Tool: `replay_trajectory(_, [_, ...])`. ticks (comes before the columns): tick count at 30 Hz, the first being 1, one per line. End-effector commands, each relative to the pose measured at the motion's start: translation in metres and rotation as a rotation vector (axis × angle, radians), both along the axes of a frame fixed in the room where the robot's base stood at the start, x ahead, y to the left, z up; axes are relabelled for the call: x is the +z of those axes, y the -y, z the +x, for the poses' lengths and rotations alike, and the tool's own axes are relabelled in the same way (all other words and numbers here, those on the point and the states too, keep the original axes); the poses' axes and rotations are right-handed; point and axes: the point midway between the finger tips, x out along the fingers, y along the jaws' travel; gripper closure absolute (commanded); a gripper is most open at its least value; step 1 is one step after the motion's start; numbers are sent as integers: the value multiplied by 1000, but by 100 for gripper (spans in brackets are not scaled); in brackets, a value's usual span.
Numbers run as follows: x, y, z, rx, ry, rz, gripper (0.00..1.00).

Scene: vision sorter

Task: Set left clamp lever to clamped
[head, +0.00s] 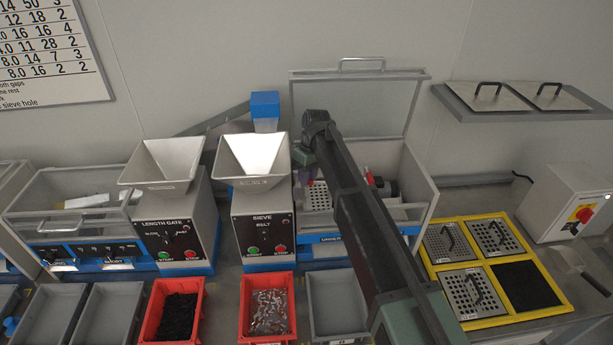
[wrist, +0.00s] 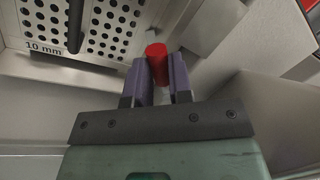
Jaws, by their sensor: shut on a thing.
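The left clamp lever shows in the wrist view as a red cylindrical knob (wrist: 156,52); the rest of the lever is hidden. My gripper (wrist: 158,68) has its purple fingers on both sides of the knob and is shut on it. In the head view my gripper (head: 306,177) reaches into the open sieve box, at its left side. A perforated sieve plate (wrist: 105,22) marked 10 mm lies beside the knob. Whether the lever stands clamped or released cannot be told.
The sieve box's clear lid (head: 405,100) stands open behind my arm. A second red piece (head: 370,177) shows at the box's right. A white hopper (head: 252,158) stands close left. Spare sieve plates (head: 447,243) lie in a yellow frame at right.

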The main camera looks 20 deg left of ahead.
Motion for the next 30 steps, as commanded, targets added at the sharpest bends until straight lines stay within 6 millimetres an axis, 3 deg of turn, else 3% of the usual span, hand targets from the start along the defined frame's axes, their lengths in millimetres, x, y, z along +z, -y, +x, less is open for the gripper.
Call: replay_trajectory(30, [0, -1, 38, 806, -1, 0, 100])
